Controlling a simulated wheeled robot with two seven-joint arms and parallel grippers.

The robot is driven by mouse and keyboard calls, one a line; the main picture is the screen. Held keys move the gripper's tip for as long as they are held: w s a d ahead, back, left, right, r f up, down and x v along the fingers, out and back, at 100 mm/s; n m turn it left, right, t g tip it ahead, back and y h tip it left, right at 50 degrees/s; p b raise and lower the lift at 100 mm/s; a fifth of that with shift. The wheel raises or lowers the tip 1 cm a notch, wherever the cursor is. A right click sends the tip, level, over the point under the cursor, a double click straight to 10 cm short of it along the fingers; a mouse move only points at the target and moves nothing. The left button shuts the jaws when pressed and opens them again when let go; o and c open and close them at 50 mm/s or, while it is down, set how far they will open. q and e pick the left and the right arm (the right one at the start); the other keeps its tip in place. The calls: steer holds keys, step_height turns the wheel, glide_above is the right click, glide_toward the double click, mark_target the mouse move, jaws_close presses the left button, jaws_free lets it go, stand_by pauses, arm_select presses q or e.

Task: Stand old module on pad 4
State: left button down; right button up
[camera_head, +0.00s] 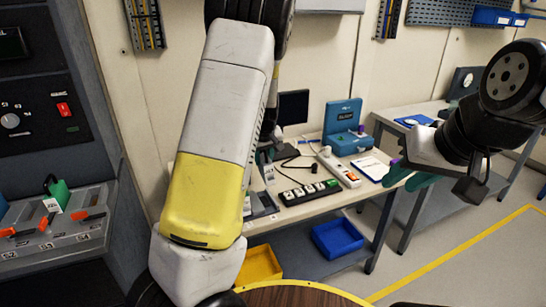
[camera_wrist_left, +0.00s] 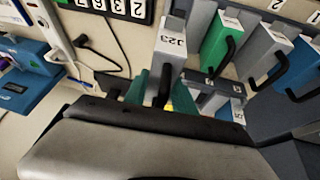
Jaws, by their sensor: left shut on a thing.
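My left gripper (camera_wrist_left: 168,92) has its teal fingers shut on a grey module (camera_wrist_left: 170,45) with a white label and a black handle. In the head view the labelled module (camera_head: 269,174) shows just right of my left forearm, over the bench, and the fingers are mostly hidden. I cannot tell whether its base touches anything. The black pad strip (camera_head: 308,193) with white number labels lies on the bench to the right of it; the strip also shows in the wrist view (camera_wrist_left: 112,8). My right gripper (camera_head: 408,179) is over the right side, its teal fingertips apart and empty.
A green module (camera_wrist_left: 216,48) and a blue module (camera_wrist_left: 297,66) stand beside the held one. A white power strip (camera_head: 340,169), cables and a teal case (camera_head: 345,118) lie behind the pads. A blue bin (camera_head: 338,238) sits under the bench.

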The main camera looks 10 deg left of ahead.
mark_target(264, 180)
arm_select(q)
steer(key=shift+f, duration=4.6)
steer(key=shift+s+f, duration=0.15)
steer(key=shift+s, duration=0.05)
steer(key=shift+s+a+f+g+y, duration=0.15)
steer(key=shift+s+a+g+y, duration=0.15)
steer(key=shift+g+y, duration=0.1)
steer(key=shift+a, duration=0.25)
steer(key=shift+a+r, duration=0.1)
steer(key=shift+r, duration=0.1)
steer(key=shift+w+y, duration=0.25)
steer(key=shift+y, duration=0.15)
steer(key=shift+w+d, duration=0.15)
steer(key=shift+d, duration=0.05)
